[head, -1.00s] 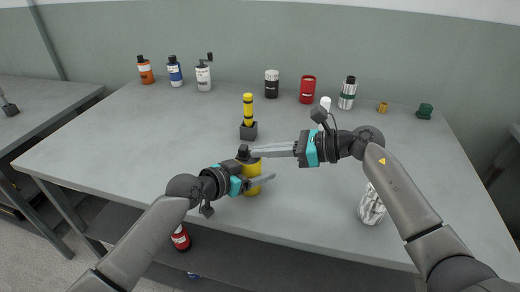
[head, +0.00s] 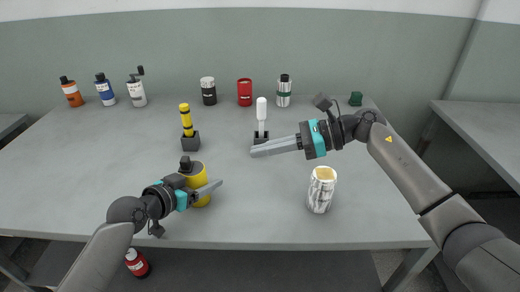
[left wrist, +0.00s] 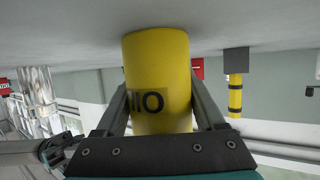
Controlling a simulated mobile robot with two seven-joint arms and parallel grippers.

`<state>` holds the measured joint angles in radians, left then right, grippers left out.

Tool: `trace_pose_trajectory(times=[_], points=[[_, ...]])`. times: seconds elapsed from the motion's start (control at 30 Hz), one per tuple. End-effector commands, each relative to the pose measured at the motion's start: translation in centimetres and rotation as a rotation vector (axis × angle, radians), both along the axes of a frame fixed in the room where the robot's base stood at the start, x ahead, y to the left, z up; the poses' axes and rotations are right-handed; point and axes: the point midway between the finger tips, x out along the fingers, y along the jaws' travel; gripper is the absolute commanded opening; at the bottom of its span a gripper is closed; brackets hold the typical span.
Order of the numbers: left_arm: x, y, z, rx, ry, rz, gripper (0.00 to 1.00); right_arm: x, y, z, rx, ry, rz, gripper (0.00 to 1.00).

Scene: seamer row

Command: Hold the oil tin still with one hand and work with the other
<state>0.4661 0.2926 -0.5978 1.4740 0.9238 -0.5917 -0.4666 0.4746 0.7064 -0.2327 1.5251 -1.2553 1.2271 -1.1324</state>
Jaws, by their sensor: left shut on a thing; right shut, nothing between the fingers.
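The yellow oil tin (head: 198,178) with a dark cap (head: 190,164) stands upright on the table near its front edge. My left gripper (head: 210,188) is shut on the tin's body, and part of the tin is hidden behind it. In the left wrist view the tin (left wrist: 158,75) sits between both fingers with dark lettering showing. My right gripper (head: 254,152) is shut and empty, above the table to the right of the tin and clear of it.
A yellow tool (head: 187,119) and a white-handled tool (head: 261,112) stand in dark blocks behind. A silver can (head: 321,190) stands at front right. Several bottles and cans, including a red can (head: 245,92), line the back. The table (head: 90,180) is bare at left.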

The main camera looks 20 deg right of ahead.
Motion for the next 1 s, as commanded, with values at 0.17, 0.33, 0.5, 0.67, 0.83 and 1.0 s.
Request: trace_pose_trajectory(times=[0.17,0.33,0.5,0.67,0.83,1.0], points=[[0.0,0.1,-0.1,0.002,0.001,0.001,0.73,0.0,0.0,0.0,0.0,0.001,0.0,0.0],[0.0,0.1,-0.1,0.001,0.0,0.001,0.92,0.0,0.0,0.0,0.0,0.001,0.0,0.0],[0.0,0.0,0.0,0.001,0.0,0.001,1.0,0.0,0.0,0.0,0.0,0.001,0.0,0.0],[0.0,0.1,0.0,0.001,0.0,0.001,1.0,0.0,0.0,0.0,0.0,0.001,0.0,0.0],[-0.6,0.8,0.3,0.003,-0.001,0.001,1.0,0.0,0.0,0.0,0.0,0.001,0.0,0.0],[-2.0,2.2,1.1,0.003,-0.002,0.001,1.0,0.0,0.0,0.0,0.0,0.001,0.0,0.0]])
